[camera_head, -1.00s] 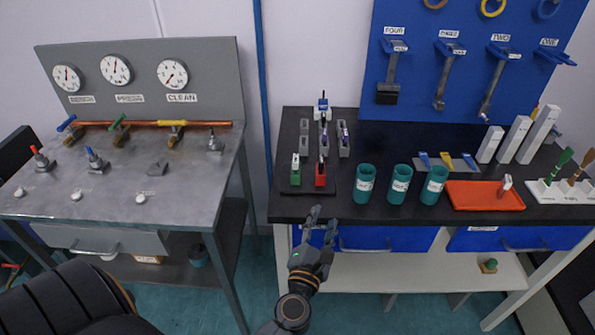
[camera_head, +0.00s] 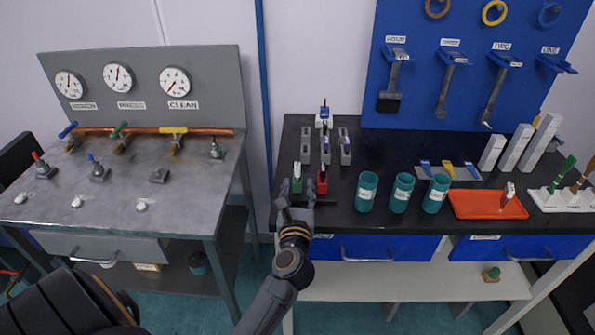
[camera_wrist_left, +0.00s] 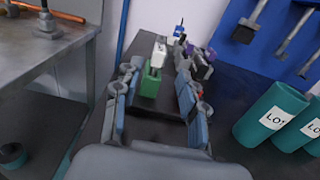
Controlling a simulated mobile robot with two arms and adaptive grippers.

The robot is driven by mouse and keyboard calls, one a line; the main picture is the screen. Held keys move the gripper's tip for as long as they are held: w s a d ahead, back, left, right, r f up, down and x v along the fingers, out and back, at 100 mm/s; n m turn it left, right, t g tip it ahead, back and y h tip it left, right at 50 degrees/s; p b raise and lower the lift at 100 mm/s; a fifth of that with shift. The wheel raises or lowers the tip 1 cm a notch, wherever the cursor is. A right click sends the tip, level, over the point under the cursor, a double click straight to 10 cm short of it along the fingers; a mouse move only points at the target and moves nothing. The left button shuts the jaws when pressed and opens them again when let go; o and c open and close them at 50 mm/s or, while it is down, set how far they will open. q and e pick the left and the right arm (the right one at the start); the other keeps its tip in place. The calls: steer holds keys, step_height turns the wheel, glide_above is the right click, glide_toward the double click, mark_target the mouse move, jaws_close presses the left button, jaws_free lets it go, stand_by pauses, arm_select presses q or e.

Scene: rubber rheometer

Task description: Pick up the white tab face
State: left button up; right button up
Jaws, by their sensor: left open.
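A green block (camera_head: 297,182) with a white tab face (camera_head: 297,167) on its upper part stands upright at the front left of a dark mat on the black bench. In the left wrist view the green block (camera_wrist_left: 151,83) and its white tab face (camera_wrist_left: 159,53) lie between the spread fingers. My left gripper (camera_head: 298,187) is open and empty at the bench's front edge. In the left wrist view its fingers (camera_wrist_left: 159,68) flank the block; I cannot tell whether they touch it. A red block (camera_head: 322,182) with a white tab stands just right.
Grey holders with purple pieces (camera_head: 345,147) and a blue-topped white piece (camera_head: 324,118) stand behind. Several teal cups (camera_head: 367,190) and an orange tray (camera_head: 487,204) are to the right. A grey metal table (camera_head: 110,200) stands left, across a gap.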

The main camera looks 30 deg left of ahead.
mark_target(297, 176)
arm_select(q)
steer(key=x, duration=0.5)
steer(key=shift+w+a+f+p, duration=0.15)
steer(key=shift+w+a+p, duration=0.15)
steer(key=shift+p, duration=0.1)
steer(key=shift+s, duration=0.1)
jaws_close()
